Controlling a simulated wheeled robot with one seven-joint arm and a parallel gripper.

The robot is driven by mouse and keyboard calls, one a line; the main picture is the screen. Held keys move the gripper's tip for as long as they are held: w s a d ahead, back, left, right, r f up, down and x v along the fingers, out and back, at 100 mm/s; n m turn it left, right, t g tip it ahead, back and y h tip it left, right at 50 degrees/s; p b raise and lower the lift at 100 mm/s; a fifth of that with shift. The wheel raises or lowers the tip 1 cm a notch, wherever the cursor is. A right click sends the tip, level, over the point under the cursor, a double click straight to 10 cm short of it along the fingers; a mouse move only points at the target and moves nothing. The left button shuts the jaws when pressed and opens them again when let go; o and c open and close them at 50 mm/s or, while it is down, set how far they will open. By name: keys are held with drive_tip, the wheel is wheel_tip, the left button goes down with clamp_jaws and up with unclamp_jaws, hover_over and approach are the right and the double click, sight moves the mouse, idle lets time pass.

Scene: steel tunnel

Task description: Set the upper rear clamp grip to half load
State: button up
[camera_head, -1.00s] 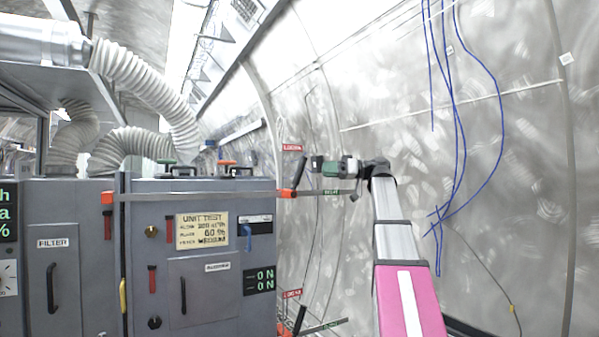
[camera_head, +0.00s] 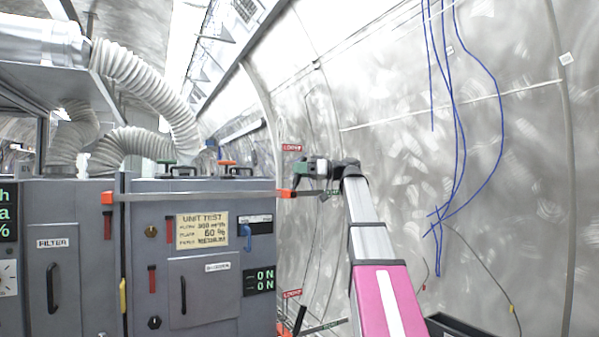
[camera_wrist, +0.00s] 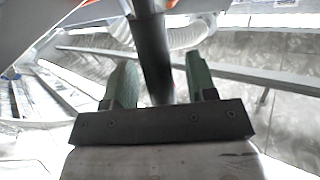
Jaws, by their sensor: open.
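The upper rear clamp (camera_head: 285,193) shows its orange end at the rear corner of the grey cabinet, on a metal strap. A red label sits above it and a green label to its right. In the wrist view its black grip (camera_wrist: 152,48) runs between the two green fingers of my gripper (camera_wrist: 160,78), with a gap visible on the right side. In the head view my gripper (camera_head: 304,168) is at the clamp and largely hides the grip. The jaws are open, around the grip and not closed on it.
A lower clamp grip (camera_head: 299,320) with its own red label stands below. The grey cabinet (camera_head: 205,275) fills the left, with white hoses (camera_head: 150,90) above. Blue cables (camera_head: 458,130) hang on the tunnel wall at right. A dark bin (camera_head: 460,328) is at the bottom right.

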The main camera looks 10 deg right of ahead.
clamp_jaws()
drive_tip(key=shift+d+f, duration=0.1)
drive_tip(key=shift+w+d+f+m+t+y, duration=0.25)
drive_tip(key=shift+d+f+m+t+y, duration=0.45)
drive_tip(key=shift+m+y, duration=0.25)
drive_tip(key=shift+w+d+f+m+t+y, duration=0.2)
drive_tip(key=shift+d+f+m+t+y, duration=0.3)
drive_tip(key=shift+d+m+t+y, duration=0.45)
drive_tip(key=shift+w+d+f+m+t+y, duration=0.25)
drive_tip(key=shift+d+f+m+t+y, duration=0.3)
drive_tip(key=shift+m+y, duration=0.4)
drive_tip(key=shift+a+f+m, duration=0.1)
drive_tip(key=shift+m, duration=0.15)
unclamp_jaws()
